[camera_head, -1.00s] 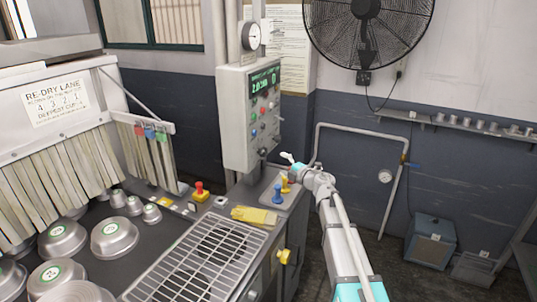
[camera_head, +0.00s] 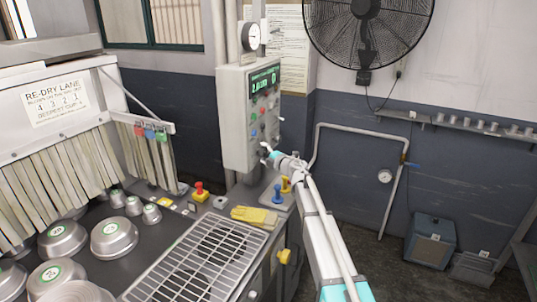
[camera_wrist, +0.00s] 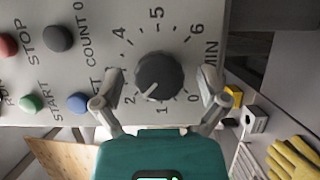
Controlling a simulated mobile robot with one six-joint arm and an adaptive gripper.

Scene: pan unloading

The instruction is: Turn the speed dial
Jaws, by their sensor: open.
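The speed dial (camera_wrist: 160,76) is a dark round knob on the grey control panel (camera_wrist: 90,20). In the wrist view it is ringed by numbers and its light pointer mark lies between 1 and 2. My gripper (camera_wrist: 158,88) is open, with one finger on each side of the dial; I cannot tell whether either finger touches it. In the head view my gripper (camera_head: 266,149) is at the lower part of the control box (camera_head: 238,125), and the dial is hard to make out there.
A stop button (camera_wrist: 8,44), a green start button (camera_wrist: 30,103) and a blue button (camera_wrist: 78,102) sit beside the dial. Below the box are yellow gloves (camera_head: 254,215), blue and yellow levers (camera_head: 277,194) and a red button (camera_head: 199,188).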

